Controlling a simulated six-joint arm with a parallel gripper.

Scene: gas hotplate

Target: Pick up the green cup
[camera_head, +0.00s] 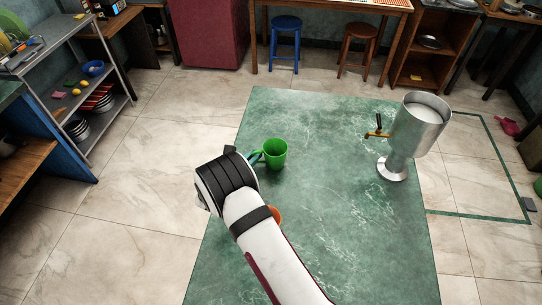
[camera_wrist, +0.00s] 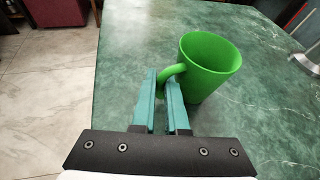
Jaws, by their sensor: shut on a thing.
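The green cup (camera_head: 275,154) is upright at the middle left of the green table (camera_head: 330,255), with its mouth up. In the wrist view the cup (camera_wrist: 208,68) is just beyond my fingers, its handle toward me. My gripper (camera_wrist: 167,90) is shut on the cup's handle, with one teal finger on each side of it. In the head view my gripper (camera_head: 256,157) reaches the cup from the left, partly hidden by my wrist. I cannot tell whether the cup's base touches the table.
A metal dispenser (camera_head: 418,125) with a tap stands at the table's right. An orange thing (camera_head: 276,215) is mostly hidden behind my arm.

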